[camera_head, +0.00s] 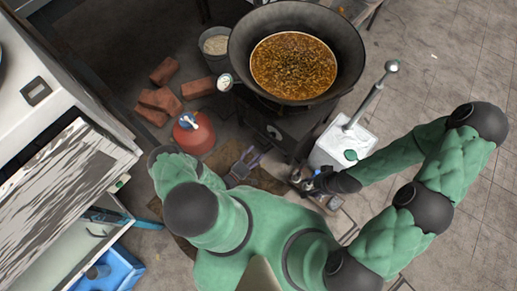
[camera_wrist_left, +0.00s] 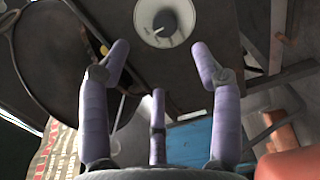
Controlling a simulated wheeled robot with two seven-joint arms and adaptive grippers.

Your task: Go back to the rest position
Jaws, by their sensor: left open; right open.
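My left gripper (camera_head: 243,165) shows its purple fingers over the dark floor, below the black stove (camera_head: 272,125). In the left wrist view the fingers (camera_wrist_left: 160,68) are spread apart with nothing between them. My right gripper (camera_head: 310,183) is low beside the white container (camera_head: 340,148), partly hidden by its own wrist; it is open, and nothing is seen held in it. A large dark wok (camera_head: 242,62) of brown, grainy contents (camera_head: 292,68) stands on the stove.
A red rounded vessel (camera_head: 195,140) stands left of my left gripper, with several bricks (camera_head: 160,100) and a bucket (camera_head: 214,45) behind it. A metal-handled tool (camera_head: 370,100) stands at the white container. A white cabinet (camera_head: 60,95) is at the left; open paving (camera_head: 440,60) lies at the right.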

